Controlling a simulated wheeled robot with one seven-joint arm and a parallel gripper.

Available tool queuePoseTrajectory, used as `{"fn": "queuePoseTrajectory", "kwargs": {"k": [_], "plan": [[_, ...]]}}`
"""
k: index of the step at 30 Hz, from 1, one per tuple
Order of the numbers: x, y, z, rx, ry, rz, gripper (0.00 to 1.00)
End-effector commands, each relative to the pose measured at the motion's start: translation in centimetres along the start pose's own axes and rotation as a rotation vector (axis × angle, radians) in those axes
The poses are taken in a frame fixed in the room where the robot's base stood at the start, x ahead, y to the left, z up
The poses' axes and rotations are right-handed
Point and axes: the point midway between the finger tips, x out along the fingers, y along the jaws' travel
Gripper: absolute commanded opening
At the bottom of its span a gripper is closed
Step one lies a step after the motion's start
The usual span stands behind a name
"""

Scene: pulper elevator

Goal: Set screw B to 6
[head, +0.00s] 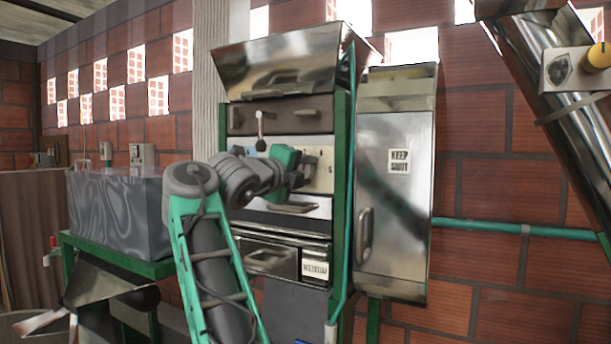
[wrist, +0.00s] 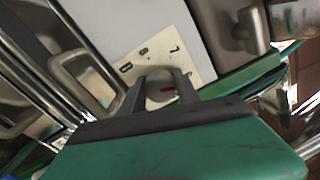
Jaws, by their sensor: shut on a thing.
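A cream plate (wrist: 188,66) with dark printed marks lies on the machine's pale front. One mark looks like a 7; the others are too small to read surely. My gripper (wrist: 162,82) is shut on this screw head, a finger on each side. Whether it is screw B cannot be read. In the head view, my gripper (head: 301,178) is at the machine's front panel and hides the screw. Part of the plate (head: 321,176) shows to its right.
A drawer with a handle (head: 290,207) is just below. A steel cabinet marked KEEP SHUT (head: 397,200) stands to the right, with a green pipe (head: 351,140) between.

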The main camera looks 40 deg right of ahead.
Motion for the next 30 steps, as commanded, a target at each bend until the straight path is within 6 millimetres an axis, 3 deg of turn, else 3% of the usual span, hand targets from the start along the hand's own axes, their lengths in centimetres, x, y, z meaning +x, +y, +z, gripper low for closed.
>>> {"fn": "queuePoseTrajectory", "kwargs": {"k": [12,27,28,30], "plan": [[0.01,0.09,0.02,0.179,0.0,0.001,0.0],[0.01,0.06,0.02,0.197,0.0,0.001,0.0],[0.01,0.06,0.02,0.197,0.0,0.001,0.39],[0.01,0.05,0.02,0.197,0.0,0.001,0.45]]}}
